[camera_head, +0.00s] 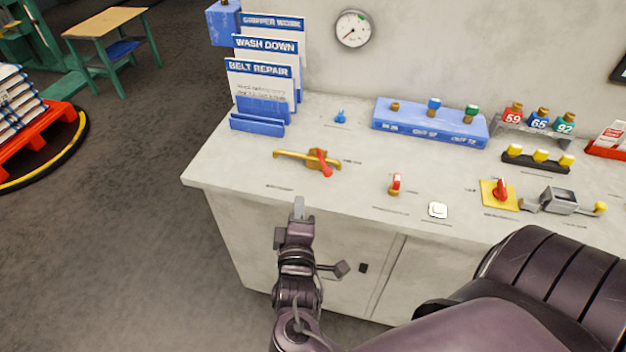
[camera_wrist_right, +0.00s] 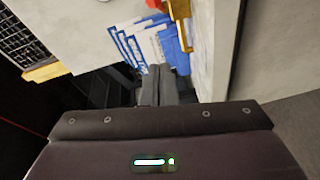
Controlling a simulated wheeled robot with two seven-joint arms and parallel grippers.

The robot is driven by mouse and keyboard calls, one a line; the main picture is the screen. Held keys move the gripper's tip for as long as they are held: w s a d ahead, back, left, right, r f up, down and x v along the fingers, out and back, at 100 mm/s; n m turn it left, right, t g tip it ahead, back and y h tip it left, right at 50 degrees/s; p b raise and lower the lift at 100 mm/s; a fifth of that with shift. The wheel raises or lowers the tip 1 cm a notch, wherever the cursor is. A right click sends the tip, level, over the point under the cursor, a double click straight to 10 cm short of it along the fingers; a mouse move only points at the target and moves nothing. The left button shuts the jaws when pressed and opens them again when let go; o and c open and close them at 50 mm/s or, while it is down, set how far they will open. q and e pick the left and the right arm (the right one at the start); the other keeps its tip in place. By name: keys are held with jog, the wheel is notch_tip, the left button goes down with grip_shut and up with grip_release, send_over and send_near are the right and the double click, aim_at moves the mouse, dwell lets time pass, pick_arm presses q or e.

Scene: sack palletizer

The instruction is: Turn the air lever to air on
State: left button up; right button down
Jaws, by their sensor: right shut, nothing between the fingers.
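The air lever is most likely the red handle (camera_head: 321,164) on a brass valve (camera_head: 290,155), lying on the left part of the worktop in the head view. The brass body runs left to right, and the red handle lies across it, slanting toward the front edge. The small label beside it is too small to read. My right gripper (camera_head: 299,206) is shut and empty, at the front edge of the worktop, nearer than the valve and apart from it. Its closed fingers also show in the right wrist view (camera_wrist_right: 156,86). My left gripper is not in view.
Blue-and-white sign cards (camera_head: 262,85) stand behind the valve at left. A small red-handled tap (camera_head: 395,184), a white button (camera_head: 437,210) and a red knob on a yellow plate (camera_head: 499,194) lie to the right. A gauge (camera_head: 353,29) hangs on the wall.

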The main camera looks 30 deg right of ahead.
aim_at(322, 161)
jog(key=p+x, duration=0.1)
jog(key=x, duration=0.3)
jog(key=p+x, duration=0.1)
jog(key=x, duration=0.4)
jog(key=shift+w+d+r, duration=0.15)
jog(key=shift+w+r, duration=0.05)
jog(key=shift+w, duration=0.05)
jog(key=d, duration=0.1)
jog(key=d+p, duration=0.1)
jog(key=d+f, duration=0.1)
jog(key=shift+s, duration=0.4)
jog(key=shift+s+d, duration=0.25)
jog(key=shift+d, duration=0.2)
jog(key=shift+f, duration=0.1)
jog(key=shift+w, duration=0.1)
jog(key=shift+d+p, duration=0.1)
jog(key=shift+p, duration=0.25)
